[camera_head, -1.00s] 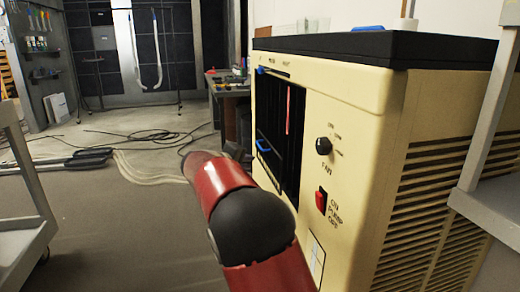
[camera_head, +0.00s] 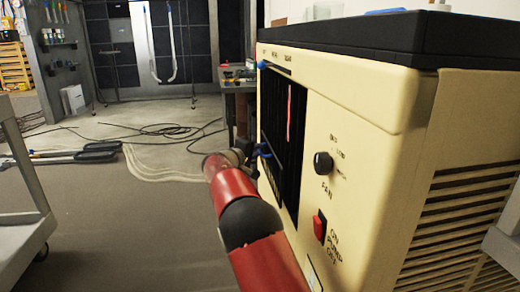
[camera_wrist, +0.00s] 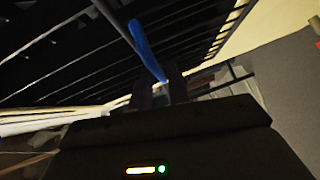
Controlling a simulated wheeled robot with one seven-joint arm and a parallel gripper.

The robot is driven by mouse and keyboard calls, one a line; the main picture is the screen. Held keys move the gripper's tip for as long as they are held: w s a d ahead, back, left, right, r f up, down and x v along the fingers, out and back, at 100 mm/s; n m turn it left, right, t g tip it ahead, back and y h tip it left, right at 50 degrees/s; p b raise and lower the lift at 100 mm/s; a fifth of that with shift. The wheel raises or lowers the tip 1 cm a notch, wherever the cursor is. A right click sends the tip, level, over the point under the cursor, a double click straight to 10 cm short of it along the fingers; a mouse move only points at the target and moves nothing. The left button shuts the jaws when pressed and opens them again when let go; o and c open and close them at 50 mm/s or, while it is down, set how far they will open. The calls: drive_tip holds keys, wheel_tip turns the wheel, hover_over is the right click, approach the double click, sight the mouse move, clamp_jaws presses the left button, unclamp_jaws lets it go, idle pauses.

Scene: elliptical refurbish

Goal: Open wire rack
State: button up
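The wire rack (camera_head: 286,150) is a dark slatted panel in the front of a beige cooler unit. It has a blue piece at its top left corner and a blue handle (camera_head: 262,150) low on its left side. In the wrist view the blue handle (camera_wrist: 146,48) runs down to my gripper (camera_wrist: 161,92), its lower end between or just beyond the two dark fingertips. The fingers stand a little apart; whether they press on the handle is unclear. In the head view my gripper (camera_head: 238,154) is at the handle, partly hidden by my red arm.
The cooler unit (camera_head: 390,150) has a fan knob (camera_head: 323,163) and a red switch (camera_head: 319,227) right of the rack. A grey cart (camera_head: 25,200) stands at the left. Cables (camera_head: 160,133) lie on the floor behind.

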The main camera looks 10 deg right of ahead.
drive_tip(key=shift+x, duration=0.8)
clamp_jaws()
drive_tip(key=shift+f, duration=0.1)
